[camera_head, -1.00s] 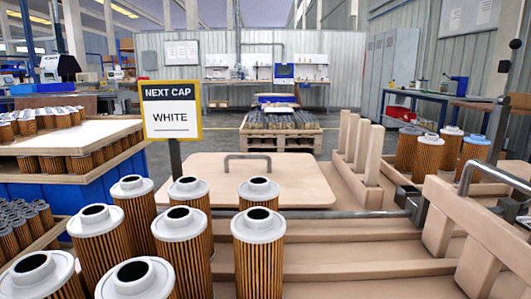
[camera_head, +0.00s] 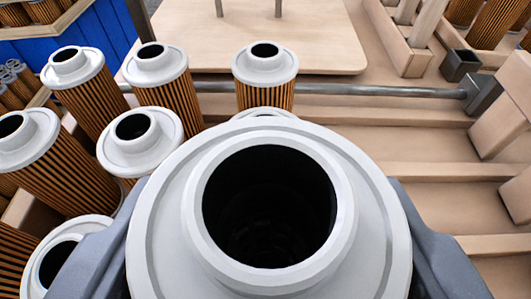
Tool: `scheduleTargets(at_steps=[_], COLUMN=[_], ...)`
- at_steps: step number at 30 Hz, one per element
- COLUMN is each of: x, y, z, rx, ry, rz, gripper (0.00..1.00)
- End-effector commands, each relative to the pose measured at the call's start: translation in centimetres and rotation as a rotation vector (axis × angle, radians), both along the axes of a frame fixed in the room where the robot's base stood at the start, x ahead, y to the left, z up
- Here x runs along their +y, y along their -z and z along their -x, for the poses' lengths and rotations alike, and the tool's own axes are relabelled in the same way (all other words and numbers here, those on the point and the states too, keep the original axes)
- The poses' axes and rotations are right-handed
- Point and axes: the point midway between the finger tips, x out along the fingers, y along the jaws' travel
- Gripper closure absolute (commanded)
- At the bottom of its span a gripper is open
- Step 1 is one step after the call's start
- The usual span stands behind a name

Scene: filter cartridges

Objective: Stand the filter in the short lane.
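A white-capped filter (camera_head: 375,215) is very close at the bottom middle, its round dark hole facing me. My gripper (camera_head: 265,240) has one grey finger on each side of this filter. The cap hides where the fingers meet the body, so I cannot tell whether they are shut on it. Another white cap (camera_head: 262,111) shows just behind it, mostly hidden. More white-capped filters with orange pleated sides (camera_head: 265,65) stand behind and to the left. Wooden lanes (camera_head: 425,145) with raised strips lie to the right; I cannot tell which is short.
A metal rod (camera_head: 390,90) runs across behind the lanes to a dark bracket (camera_head: 480,95). A wooden board (camera_head: 310,40) with a handle lies beyond it. Wooden blocks (camera_head: 505,110) stand at the right. A blue-sided stand (camera_head: 90,50) is at the back left.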

Motion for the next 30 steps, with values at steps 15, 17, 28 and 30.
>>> scheduleTargets(at_steps=[15, 17, 28, 30], x=[-0.7, -0.7, -0.7, -0.7], y=[3.8, 4.3, 5.8, 5.7], z=[0.0, -0.1, -0.1, 0.0], rx=[0.002, 0.0, 0.0, 0.0], ry=[0.011, 0.011, 0.011, 0.011], rz=[0.0, 0.0, 0.0, 0.0], gripper=[0.66, 0.66, 0.66, 0.66])
